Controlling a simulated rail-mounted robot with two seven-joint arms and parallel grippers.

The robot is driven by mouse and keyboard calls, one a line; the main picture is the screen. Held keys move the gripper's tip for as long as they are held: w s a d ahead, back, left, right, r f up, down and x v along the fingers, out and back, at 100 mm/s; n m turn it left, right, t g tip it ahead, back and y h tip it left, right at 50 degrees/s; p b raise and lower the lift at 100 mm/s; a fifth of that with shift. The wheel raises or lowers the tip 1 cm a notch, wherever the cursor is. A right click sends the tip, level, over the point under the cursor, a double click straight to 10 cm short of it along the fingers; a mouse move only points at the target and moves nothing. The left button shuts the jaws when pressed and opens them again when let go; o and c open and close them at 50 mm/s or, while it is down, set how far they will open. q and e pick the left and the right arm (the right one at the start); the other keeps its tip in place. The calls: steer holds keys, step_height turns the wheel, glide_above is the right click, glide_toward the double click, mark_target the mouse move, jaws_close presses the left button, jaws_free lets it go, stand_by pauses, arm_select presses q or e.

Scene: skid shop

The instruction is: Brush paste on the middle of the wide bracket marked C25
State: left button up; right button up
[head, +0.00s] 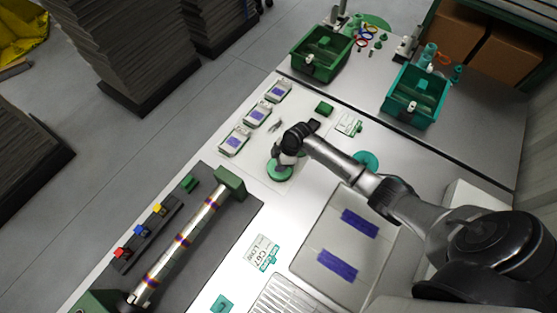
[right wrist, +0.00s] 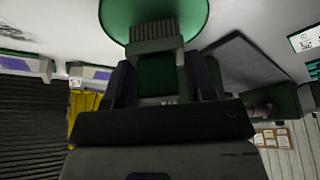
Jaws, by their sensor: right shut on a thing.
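My right gripper (head: 290,155) is shut on a brush, whose green handle (right wrist: 157,75) sits between the dark fingers in the right wrist view. The brush's bristles (right wrist: 153,30) point at a round green dish (head: 279,171), which also shows in the right wrist view (right wrist: 190,12). I cannot tell whether they touch it. Three pale brackets with purple patches lie in a row on the white table: a far one (head: 277,91), a middle one (head: 258,115) and a near one (head: 235,141). Their markings are too small to read. My left gripper is out of view.
A striped shaft (head: 182,240) lies on a dark mat at the left, beside red, blue and yellow pieces. A card (head: 262,253) and a pale tray with two purple strips (head: 322,262) are nearer.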

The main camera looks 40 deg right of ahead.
steer(key=shift+f, duration=0.25)
steer(key=shift+f+b, duration=0.2)
steer(key=shift+b, duration=0.1)
stand_by(1.0)
steer(key=shift+s+f, duration=0.1)
steer(key=shift+f, duration=0.05)
stand_by(0.5)
step_height(320, 180, up, 5)
steer(key=p, duration=0.5)
step_height(320, 180, up, 2)
steer(key=shift+r+p, duration=0.1)
steer(key=shift+p, duration=0.95)
